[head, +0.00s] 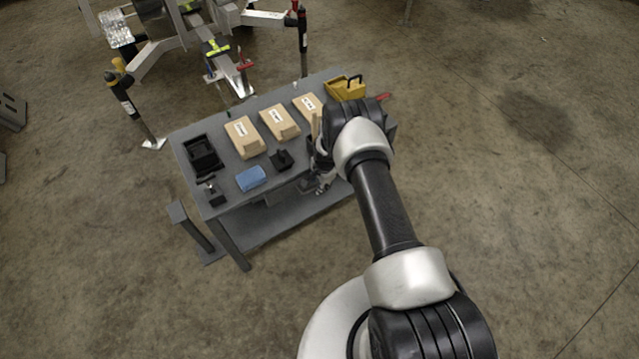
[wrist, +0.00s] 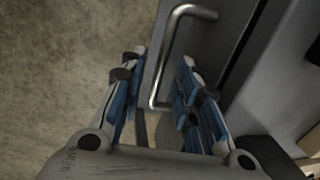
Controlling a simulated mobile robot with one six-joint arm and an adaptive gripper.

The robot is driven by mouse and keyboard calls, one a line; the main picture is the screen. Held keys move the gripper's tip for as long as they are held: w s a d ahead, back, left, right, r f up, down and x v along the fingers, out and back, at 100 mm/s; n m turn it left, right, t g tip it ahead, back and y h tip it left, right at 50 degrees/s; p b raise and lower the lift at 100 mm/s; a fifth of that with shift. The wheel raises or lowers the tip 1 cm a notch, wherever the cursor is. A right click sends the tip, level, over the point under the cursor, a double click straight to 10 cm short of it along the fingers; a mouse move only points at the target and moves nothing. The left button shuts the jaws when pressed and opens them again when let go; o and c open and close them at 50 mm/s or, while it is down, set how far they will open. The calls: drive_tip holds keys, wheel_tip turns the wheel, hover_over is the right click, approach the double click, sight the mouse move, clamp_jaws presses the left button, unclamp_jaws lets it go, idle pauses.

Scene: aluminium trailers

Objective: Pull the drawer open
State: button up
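The drawer's front (wrist: 205,50) is a dark grey panel in the wrist view. A bent metal bar handle (wrist: 164,65) stands on it. My gripper (wrist: 158,72) has its two blue-padded fingers apart, one on each side of the lower part of the handle. The handle lies nearer the right finger; I cannot tell whether they touch. In the head view my gripper (head: 320,180) is at the near side of the grey workbench (head: 222,212), below its top. My arm hides the drawer and handle there.
The bench top holds several tan boxes (head: 243,137), a yellow container (head: 345,88), a black tray (head: 203,154) and a blue block (head: 250,178). A lower shelf (head: 290,215) juts out under the top. The concrete floor (head: 520,150) on the right is clear.

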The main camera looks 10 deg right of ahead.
clamp_jaws()
idle(0.3)
idle(0.5)
